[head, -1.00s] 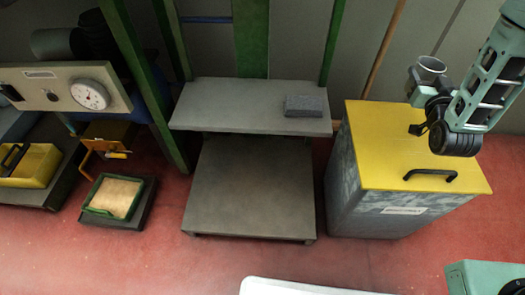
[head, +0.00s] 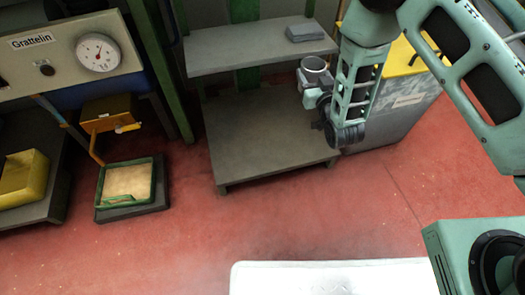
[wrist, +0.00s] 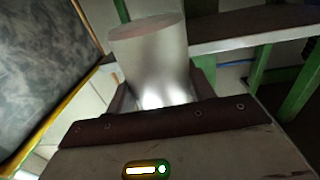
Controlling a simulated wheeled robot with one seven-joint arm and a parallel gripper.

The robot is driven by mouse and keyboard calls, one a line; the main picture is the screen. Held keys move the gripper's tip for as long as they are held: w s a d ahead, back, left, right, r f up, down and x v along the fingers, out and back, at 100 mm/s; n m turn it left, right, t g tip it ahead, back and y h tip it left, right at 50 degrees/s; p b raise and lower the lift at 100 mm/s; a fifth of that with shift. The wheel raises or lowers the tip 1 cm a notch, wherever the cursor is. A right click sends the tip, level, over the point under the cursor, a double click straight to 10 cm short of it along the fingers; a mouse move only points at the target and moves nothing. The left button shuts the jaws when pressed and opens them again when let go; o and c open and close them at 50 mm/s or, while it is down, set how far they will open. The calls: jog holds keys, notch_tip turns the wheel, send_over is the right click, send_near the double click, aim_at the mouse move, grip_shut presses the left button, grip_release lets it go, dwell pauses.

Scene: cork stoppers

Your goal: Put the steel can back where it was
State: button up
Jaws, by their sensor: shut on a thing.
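The steel can (head: 314,65) is upright in my gripper (head: 312,82), which is shut on it. In the head view they are in front of the right part of the grey shelf unit, near the yellow-topped bin. In the wrist view the can (wrist: 150,55) stands up between the jaws, its lower part hidden by the gripper body. The unit has an upper shelf (head: 240,57) and a lower platform (head: 260,135). The can looks to be in the air, apart from both surfaces.
A grey block (head: 305,32) lies on the upper shelf's right part. The yellow-topped bin (head: 385,115) stands right of the unit, partly behind my arm. A scale with a dial (head: 97,52) and a green-rimmed tray (head: 127,190) are at the left. The lower platform's surface is clear.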

jog(key=s+a+f+n+g+y+b, duration=0.1)
jog(key=s+a+f+n+y+b, duration=0.3)
jog(key=a+f, duration=0.9)
jog(key=shift+s+a+f+m+h+b, duration=0.15)
jog(key=shift+s+f+m+b, duration=0.2)
jog(key=shift+f+b, duration=1.1)
jog(key=shift+s+d+f+m+h+b, duration=0.15)
jog(key=shift+s+f+m+b, duration=0.25)
jog(key=shift+f+b, duration=1)
jog(key=shift+s+a+f+m+h+b, duration=0.3)
jog(key=shift+f+b, duration=0.4)
jog(key=shift+f, duration=1.45)
jog(key=shift+d, duration=0.15)
jog(key=shift+f, duration=0.2)
jog(key=o, duration=1)
jog(key=shift+r, duration=0.1)
